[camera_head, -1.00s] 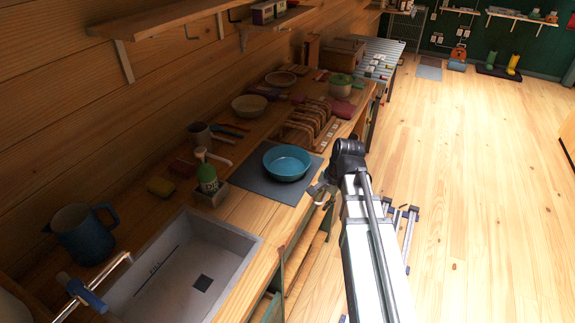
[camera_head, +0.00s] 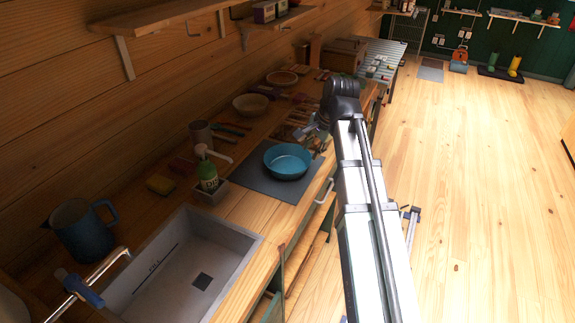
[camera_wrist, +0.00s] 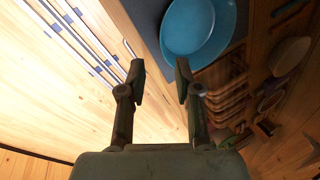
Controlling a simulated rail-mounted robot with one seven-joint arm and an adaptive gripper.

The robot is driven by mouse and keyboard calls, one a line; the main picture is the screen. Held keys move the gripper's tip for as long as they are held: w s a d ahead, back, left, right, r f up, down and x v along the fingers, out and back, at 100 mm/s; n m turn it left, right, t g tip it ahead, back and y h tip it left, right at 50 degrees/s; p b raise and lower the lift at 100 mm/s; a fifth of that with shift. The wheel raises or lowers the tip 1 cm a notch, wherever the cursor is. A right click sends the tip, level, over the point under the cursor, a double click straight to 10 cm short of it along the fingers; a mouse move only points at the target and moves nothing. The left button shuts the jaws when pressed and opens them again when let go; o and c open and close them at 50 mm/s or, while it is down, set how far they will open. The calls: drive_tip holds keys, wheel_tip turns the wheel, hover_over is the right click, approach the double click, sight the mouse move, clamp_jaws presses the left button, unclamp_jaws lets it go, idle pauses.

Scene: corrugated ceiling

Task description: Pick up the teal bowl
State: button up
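The teal bowl (camera_head: 287,160) sits upright on a dark grey mat (camera_head: 252,178) on the wooden counter, just beyond the sink. In the wrist view the bowl (camera_wrist: 197,30) is at the top, ahead of my fingertips and slightly right. My gripper (camera_wrist: 160,75) is open, with nothing between its fingers and clear of the bowl. In the head view my gripper (camera_head: 318,135) is small and partly hidden by my arm, just beyond and right of the bowl.
A soap bottle (camera_head: 206,170) stands left of the mat, near the grey sink (camera_head: 185,270). A blue pitcher (camera_head: 80,235) is at the near left. A cream bowl (camera_head: 250,105) and a plate (camera_head: 282,78) stand farther back. The floor to the right is open.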

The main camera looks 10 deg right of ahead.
sight(301, 171)
drive_tip(key=p+x, duration=0.1)
drive_tip(key=x, duration=0.7)
drive_tip(key=shift+f+p, duration=0.15)
drive_tip(key=shift+p, duration=0.15)
drive_tip(key=shift+w+p+x, duration=0.2)
drive_tip(key=shift+p+x, duration=0.85)
drive_tip(key=shift+x, duration=1.6)
drive_tip(key=shift+c, duration=0.4)
clamp_jaws()
